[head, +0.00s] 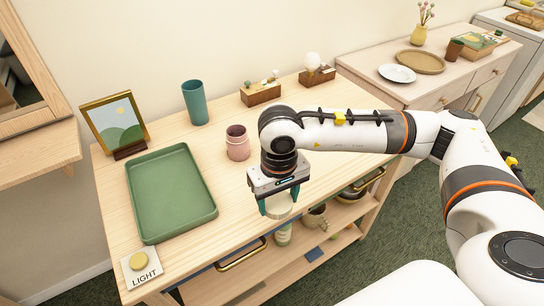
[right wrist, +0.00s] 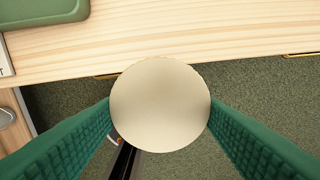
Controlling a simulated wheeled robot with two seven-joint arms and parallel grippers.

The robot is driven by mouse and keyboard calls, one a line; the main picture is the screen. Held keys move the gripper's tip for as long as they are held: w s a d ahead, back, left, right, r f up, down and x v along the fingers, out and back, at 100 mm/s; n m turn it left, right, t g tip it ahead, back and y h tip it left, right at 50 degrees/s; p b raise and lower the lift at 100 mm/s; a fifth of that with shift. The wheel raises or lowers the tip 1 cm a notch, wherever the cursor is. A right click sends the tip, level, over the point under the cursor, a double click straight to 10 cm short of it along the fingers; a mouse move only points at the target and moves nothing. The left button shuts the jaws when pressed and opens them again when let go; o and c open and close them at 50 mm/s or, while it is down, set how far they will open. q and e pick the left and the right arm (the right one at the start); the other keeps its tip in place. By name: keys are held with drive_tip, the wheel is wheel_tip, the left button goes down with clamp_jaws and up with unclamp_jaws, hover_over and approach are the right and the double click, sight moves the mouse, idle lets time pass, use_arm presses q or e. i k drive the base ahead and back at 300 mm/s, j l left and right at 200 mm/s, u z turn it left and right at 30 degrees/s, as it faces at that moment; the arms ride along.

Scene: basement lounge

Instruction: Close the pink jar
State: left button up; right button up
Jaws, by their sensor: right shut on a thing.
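The pink jar (head: 237,146) stands upright on the wooden table, right of the green tray; its top shows no lid on it. My right gripper (head: 280,202) is in front of the jar and to its right in the head view. It is shut on a round cream lid (head: 280,209), which also fills the middle of the right wrist view (right wrist: 160,104) between the two green fingers. The lid is held apart from the jar, past the table's front edge with floor below it. My left gripper is not in view.
The green tray (head: 150,205), a teal cup (head: 195,103), a picture frame (head: 113,122) and a LIGHT button (head: 138,262) are on the table (head: 225,210). Wooden planters (head: 261,94) stand at the back. A lower shelf holds mugs (head: 316,216). Bare tabletop surrounds the jar.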

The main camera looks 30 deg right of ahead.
sight(237, 142)
drive_tip(key=l+u, duration=0.2)
drive_tip(key=l, duration=0.4)
drive_tip(key=l+u, duration=0.15)
drive_tip(key=l, duration=0.4)
drive_tip(key=k+l+u, duration=0.2)
drive_tip(key=l, duration=0.4)
drive_tip(key=i, duration=0.05)
